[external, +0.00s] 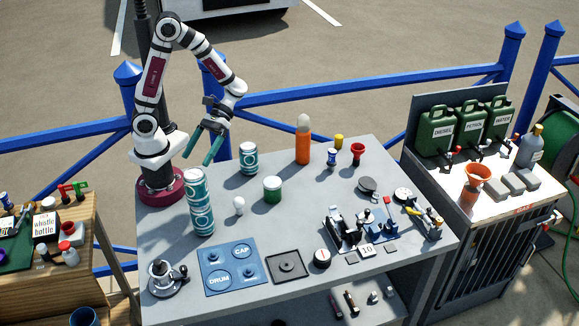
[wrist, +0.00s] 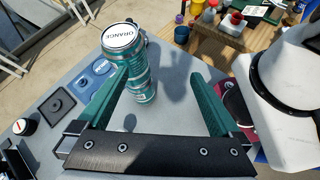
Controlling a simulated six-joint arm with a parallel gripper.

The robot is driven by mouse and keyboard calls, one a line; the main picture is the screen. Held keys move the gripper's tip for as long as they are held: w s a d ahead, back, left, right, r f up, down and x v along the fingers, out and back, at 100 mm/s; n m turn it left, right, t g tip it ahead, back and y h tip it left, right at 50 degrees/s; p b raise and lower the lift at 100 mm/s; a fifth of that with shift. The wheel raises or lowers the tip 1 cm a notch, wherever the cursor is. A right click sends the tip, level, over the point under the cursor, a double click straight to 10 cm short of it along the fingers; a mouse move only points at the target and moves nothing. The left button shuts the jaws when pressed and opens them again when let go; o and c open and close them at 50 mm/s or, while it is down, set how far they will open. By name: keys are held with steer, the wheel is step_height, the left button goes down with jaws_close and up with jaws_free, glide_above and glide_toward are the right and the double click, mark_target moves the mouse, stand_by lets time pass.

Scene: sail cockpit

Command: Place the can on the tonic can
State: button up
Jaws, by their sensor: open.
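A tall teal-and-white column (external: 201,200), which looks like two cans stacked end to end, stands upright at the left of the grey table. Its top lid reads ORANGE in the wrist view (wrist: 122,36). The lower can's label cannot be read. A single teal-and-white can (external: 248,158) stands apart, behind and to the right; its name cannot be read. My gripper (external: 198,159) is open and empty, its green fingers pointing down just above the column's top in the external view. In the wrist view the column stands beyond the left finger, apparently outside the grip.
A green-and-white tin (external: 272,189) and a white bulb-shaped thing (external: 239,205) stand right of the column. A blue DRUM and CAP board (external: 230,268) lies in front. An orange bottle (external: 303,140) stands farther back. The table's left edge is close to the column.

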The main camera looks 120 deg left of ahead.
steer(key=s+a+r+m+y, duration=0.1)
steer(key=s+m+y, duration=0.2)
steer(key=m+y, duration=0.3)
steer(key=s+a+r+m+y, duration=0.1)
steer(key=m+y, duration=0.6)
steer(key=m, duration=0.7)
steer(key=s+a, duration=0.1)
steer(key=s, duration=0.1)
steer(key=shift+s+r+m+t, duration=0.15)
steer(key=shift+s+m+t, duration=0.25)
